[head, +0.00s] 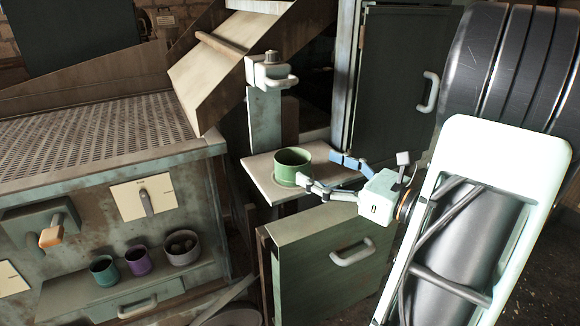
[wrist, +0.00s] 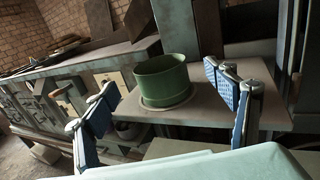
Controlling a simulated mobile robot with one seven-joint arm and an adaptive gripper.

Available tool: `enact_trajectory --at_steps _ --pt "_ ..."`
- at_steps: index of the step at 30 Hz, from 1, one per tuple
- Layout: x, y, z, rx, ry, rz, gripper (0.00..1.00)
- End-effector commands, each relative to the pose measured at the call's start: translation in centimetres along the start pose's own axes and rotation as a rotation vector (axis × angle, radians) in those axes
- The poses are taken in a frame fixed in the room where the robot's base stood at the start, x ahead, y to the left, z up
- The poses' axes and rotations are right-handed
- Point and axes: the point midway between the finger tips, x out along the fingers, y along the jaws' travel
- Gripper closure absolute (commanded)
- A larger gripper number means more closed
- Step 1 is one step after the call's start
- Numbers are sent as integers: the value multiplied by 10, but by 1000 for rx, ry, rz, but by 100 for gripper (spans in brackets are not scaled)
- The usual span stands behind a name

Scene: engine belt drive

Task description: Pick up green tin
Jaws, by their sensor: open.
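The green tin (head: 293,167) is a round, open-topped can standing upright on a pale shelf (head: 258,169). It also shows in the wrist view (wrist: 163,82), where it stands on a light round base or disc. My gripper (head: 318,170) comes in from the right in the head view, with its fingers open. In the wrist view my gripper (wrist: 165,100) has one blue-padded finger on each side of the picture. The tin shows between and beyond the fingertips. In the head view one fingertip overlaps the tin's right edge; I cannot tell whether it touches.
A post with a white fitting (head: 270,72) stands behind the tin. A green cabinet with a handle (head: 352,252) is below the shelf. On a lower left ledge stand a teal cup (head: 104,271), a purple cup (head: 138,261) and a grey pot (head: 182,249).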

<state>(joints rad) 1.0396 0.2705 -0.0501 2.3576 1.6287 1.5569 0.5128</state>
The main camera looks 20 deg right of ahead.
Motion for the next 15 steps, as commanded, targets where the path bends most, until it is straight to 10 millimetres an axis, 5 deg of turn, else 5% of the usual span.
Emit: enact_trajectory --at_steps 15 --pt "64 4 0 1 2 5 22"
